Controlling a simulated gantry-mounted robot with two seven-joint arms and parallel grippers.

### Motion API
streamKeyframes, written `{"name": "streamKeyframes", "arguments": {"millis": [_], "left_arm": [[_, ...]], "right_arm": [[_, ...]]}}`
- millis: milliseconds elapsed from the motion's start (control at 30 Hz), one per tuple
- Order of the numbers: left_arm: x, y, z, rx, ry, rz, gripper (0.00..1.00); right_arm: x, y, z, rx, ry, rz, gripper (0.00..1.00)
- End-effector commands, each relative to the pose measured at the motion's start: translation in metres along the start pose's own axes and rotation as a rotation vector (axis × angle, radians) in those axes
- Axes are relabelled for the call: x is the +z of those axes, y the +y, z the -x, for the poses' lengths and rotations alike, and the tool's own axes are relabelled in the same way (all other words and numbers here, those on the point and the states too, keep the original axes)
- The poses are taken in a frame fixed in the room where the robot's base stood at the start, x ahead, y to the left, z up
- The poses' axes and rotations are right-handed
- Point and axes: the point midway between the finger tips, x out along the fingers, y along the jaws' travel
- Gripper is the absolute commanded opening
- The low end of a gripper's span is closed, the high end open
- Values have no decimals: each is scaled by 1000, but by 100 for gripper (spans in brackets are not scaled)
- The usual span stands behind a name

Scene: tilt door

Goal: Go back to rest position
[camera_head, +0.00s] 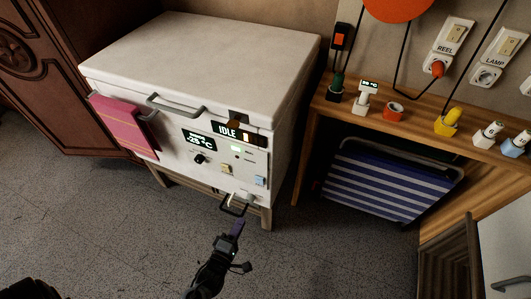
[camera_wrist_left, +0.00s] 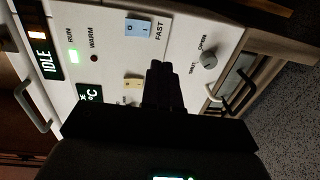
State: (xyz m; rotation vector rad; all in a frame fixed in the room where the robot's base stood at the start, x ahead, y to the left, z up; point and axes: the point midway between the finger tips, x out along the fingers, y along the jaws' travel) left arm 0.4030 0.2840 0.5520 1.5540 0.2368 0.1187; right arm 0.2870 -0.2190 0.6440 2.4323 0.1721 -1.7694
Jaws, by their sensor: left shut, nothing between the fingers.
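My left gripper (camera_head: 238,228) shows at the bottom middle of the head view, in front of the white chest freezer's lower right front. Its fingers are shut with nothing between them. In the left wrist view the shut dark fingers (camera_wrist_left: 160,85) show against the freezer's control panel (camera_wrist_left: 100,75). I cannot tell from this whether they touch it. The white chest freezer (camera_head: 200,55) has its lid down, with a grey handle (camera_head: 175,106) on the front. Its display (camera_head: 227,131) reads IDLE. My right gripper is not in view.
A pink towel (camera_head: 122,125) hangs at the freezer's left front. A dark handle (camera_head: 235,207) juts out low on its right. At right, a wooden shelf (camera_head: 410,115) carries several plugs, above a striped folded chair (camera_head: 380,182). Grey floor (camera_head: 120,235) lies open in front.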

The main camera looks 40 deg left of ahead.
Motion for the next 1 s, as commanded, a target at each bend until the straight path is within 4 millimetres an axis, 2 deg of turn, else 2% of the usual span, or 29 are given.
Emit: {"name": "streamKeyframes", "arguments": {"millis": [167, 267, 367, 533, 600, 800, 900, 1000], "left_arm": [[-1, 14, 2, -2, -2, -4, 0], [-2, 33, 5, -2, -12, -16, 0], [0, 73, 4, 30, -36, -28, 0], [14, 162, -2, 23, -109, -85, 0], [24, 194, -2, -34, -152, -176, 0], [50, 250, 14, -241, -312, -541, 0], [58, 267, 33, -349, -425, -759, 0], [62, 275, 57, -449, -558, -979, 0]], "right_arm": [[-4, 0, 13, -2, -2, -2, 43], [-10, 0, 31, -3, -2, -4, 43], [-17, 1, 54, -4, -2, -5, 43], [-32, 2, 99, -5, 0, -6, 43], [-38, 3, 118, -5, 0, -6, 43], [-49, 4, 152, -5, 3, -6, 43], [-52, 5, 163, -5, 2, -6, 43], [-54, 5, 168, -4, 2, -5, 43]]}}
